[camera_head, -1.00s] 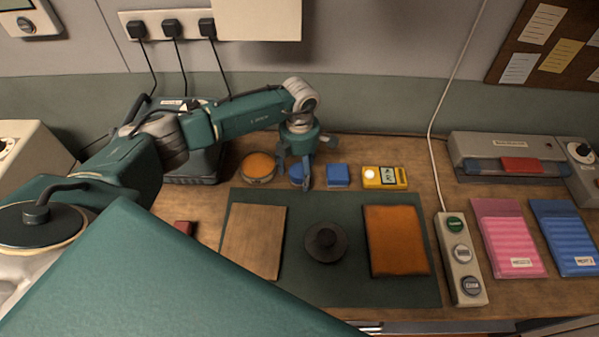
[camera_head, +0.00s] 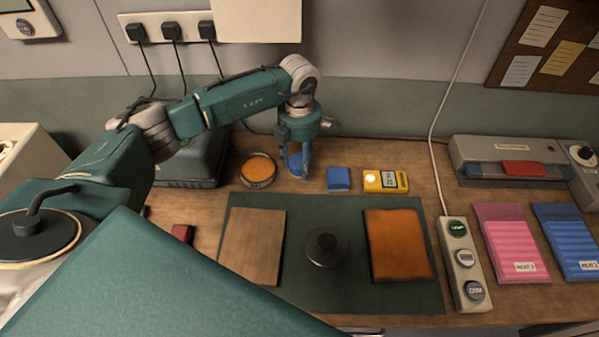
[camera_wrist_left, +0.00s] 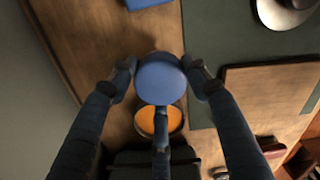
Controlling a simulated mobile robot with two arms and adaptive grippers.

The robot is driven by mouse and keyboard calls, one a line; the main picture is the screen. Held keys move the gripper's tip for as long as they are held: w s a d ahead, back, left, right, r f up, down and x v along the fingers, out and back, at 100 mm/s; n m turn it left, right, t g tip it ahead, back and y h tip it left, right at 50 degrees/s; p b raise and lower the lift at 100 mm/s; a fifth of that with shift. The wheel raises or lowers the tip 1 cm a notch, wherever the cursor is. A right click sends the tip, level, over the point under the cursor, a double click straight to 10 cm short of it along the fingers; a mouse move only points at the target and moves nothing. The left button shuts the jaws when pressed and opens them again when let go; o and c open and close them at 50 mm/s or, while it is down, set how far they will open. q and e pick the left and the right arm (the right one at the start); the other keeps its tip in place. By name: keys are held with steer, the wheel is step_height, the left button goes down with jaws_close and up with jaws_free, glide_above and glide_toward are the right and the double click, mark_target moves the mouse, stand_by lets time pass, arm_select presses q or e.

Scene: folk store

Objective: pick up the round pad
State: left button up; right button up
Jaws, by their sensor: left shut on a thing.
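The round pad (camera_wrist_left: 160,78) is a blue disc, held between the fingertips of my left gripper (camera_wrist_left: 160,82) in the left wrist view. In the head view the left gripper (camera_head: 295,168) points down at the back of the table, and the blue pad (camera_head: 296,160) shows partly between its fingers. The fingers are shut on it, and it appears to be above the tabletop. My right gripper is not in view.
Left of the pad is a round orange-topped tin (camera_head: 258,169). To its right are a blue block (camera_head: 339,179) and a yellow meter (camera_head: 386,181). A dark mat (camera_head: 330,298) in front bears a wooden board (camera_head: 252,245), a dark round knob (camera_head: 325,246) and a brown-orange sheet (camera_head: 397,244).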

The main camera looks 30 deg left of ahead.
mark_target(300, 160)
arm_select(q)
step_height(300, 160, up, 14)
steer(key=b, duration=0.3)
steer(key=shift+r, duration=0.15)
steer(key=o, duration=0.5)
steer(key=shift+c, duration=1.2)
